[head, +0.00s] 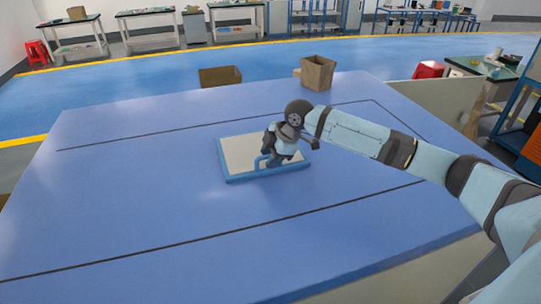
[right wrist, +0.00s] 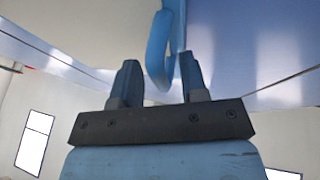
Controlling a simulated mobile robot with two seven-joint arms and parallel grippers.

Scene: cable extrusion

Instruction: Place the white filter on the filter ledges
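The white filter (head: 238,153), a flat white panel with a blue rim, lies on the blue table in the head view. A blue handle (head: 259,163) stands up near its front edge. My right gripper (head: 268,157) is over the panel at the handle, and my wrist hides part of the panel. In the right wrist view the two fingers of my right gripper (right wrist: 160,82) are apart. The looped blue handle (right wrist: 158,50) reaches into the gap between them, nearer one finger; contact is not clear. My left gripper is not in view. I cannot make out the filter ledges.
The blue table (head: 120,195) has black lines and is clear around the panel. An open cardboard box (head: 318,73) stands at its back edge. Another brown box (head: 220,77) shows beyond the back edge. Workbenches stand far off across the floor.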

